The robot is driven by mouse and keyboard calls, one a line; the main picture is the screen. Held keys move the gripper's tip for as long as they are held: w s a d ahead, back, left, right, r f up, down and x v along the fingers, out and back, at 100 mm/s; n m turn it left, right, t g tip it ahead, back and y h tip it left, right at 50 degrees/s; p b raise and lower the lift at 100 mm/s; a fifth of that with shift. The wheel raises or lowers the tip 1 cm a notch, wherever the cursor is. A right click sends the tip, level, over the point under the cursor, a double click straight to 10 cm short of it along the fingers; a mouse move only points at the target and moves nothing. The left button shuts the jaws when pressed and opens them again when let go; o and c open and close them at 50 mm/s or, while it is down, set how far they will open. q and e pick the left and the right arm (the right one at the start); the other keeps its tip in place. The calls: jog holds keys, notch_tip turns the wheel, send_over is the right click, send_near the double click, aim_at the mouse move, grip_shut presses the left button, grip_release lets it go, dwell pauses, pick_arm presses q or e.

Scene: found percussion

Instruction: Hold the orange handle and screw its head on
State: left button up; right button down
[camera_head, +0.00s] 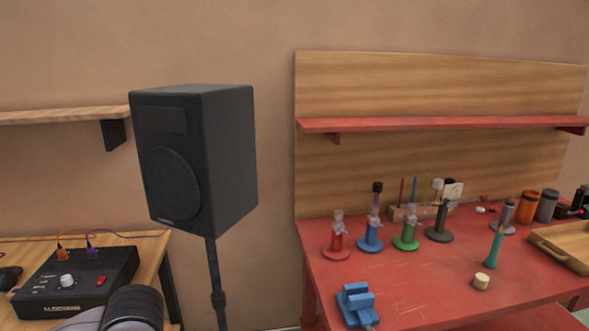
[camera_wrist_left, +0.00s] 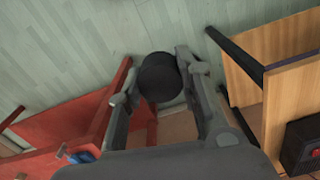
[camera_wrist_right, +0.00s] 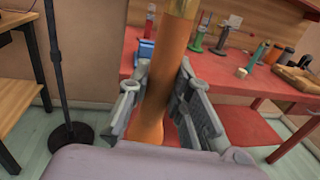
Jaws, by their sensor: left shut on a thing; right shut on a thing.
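In the right wrist view, my right gripper (camera_wrist_right: 157,100) is shut on the orange handle (camera_wrist_right: 166,75). The handle stands roughly upright and slightly tilted between the fingers, with its wider lower end near the palm. A paler part shows at its upper end, cut off by the frame's top edge. In the left wrist view, my left gripper (camera_wrist_left: 160,72) is shut on a black round head (camera_wrist_left: 160,80), held between its two fingertips. The head's underside and any thread are hidden. Neither gripper shows clearly in the head view, and I cannot tell how far apart the head and handle are.
A red workbench (camera_head: 400,285) holds several coloured stands, a blue clamp (camera_head: 356,305), a teal handle (camera_head: 493,247), a pale cylinder (camera_head: 481,282) and a wooden tray (camera_head: 562,252). A black speaker (camera_head: 195,155) stands on a pole left of it. A mixer (camera_head: 75,282) sits on the left table.

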dwell(0.5)
jog(key=w+a+n+g+y, duration=0.2)
jog(key=w+a+n+y, duration=0.1)
jog(key=a, duration=0.4)
jog(key=w+a+n+g+y, duration=0.2)
jog(key=w+a+n+y, duration=0.1)
jog(key=a+n+y, duration=0.2)
jog(key=a+r+y, duration=0.1)
jog(key=a+y, duration=0.1)
jog(key=y, duration=0.1)
jog(key=shift+y, duration=0.3)
pick_arm(q)
jog(key=shift+w, duration=0.1)
jog(key=w+d+r+m, duration=0.1)
jog(key=w+d+r, duration=0.2)
jog(key=d+r, duration=0.6)
jog(key=w+d+r+m, duration=0.2)
jog(key=d+r, duration=0.8)
jog(key=d, duration=0.5)
jog(key=shift+w+m, duration=0.3)
jog(key=shift+w, duration=0.2)
jog(key=shift+f, duration=0.15)
jog(key=shift+f, duration=1.95)
